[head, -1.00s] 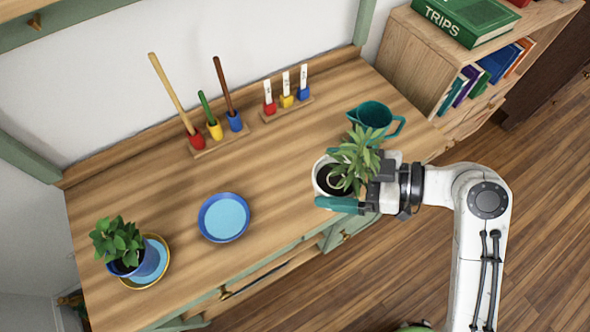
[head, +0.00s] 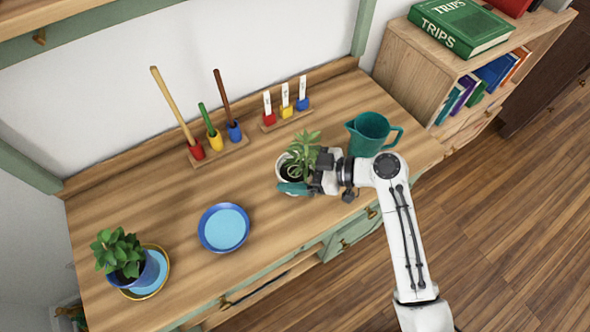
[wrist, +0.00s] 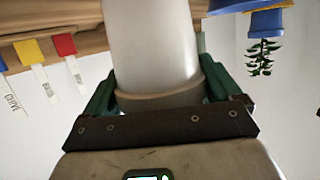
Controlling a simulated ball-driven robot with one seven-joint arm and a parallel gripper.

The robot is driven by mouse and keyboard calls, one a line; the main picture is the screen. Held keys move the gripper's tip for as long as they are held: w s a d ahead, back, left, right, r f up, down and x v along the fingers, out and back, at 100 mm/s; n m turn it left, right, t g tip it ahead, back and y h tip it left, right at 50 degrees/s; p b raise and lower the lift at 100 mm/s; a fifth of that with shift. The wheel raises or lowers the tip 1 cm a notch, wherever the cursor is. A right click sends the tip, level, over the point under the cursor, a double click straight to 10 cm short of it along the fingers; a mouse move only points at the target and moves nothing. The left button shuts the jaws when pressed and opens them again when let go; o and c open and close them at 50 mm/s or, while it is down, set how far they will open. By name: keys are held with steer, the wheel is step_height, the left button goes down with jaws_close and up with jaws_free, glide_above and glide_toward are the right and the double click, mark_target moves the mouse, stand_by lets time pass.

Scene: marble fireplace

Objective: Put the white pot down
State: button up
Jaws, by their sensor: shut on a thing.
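The white pot (head: 281,172) holds dark soil and a spiky green plant (head: 303,153). My gripper (head: 298,174) is shut on it, a teal finger on each side. In the wrist view, the white pot (wrist: 150,45) fills the middle between the fingers (wrist: 158,85); that view looks upside down. The pot is over the wooden desk top (head: 270,235), right of the blue plate and left of the teal jug. I cannot tell whether its base touches the wood.
The teal jug (head: 369,133) stands close to my wrist. An empty blue plate (head: 223,229) lies to the left. A blue pot (head: 146,270) with a leafy plant sits on a yellow-rimmed saucer (head: 160,287). Colored holders (head: 235,132) stand along the back. Bare wood lies between plate and pot.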

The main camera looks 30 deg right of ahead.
steer(key=shift+f, duration=0.7)
steer(key=shift+f, duration=0.2)
steer(key=o, duration=1)
steer(key=shift+r, duration=0.1)
steer(key=shift+s+d+r, duration=0.1)
steer(key=b+v, duration=0.1)
steer(key=v, duration=1)
steer(key=shift+s+d+r, duration=0.2)
steer(key=shift+s, duration=0.05)
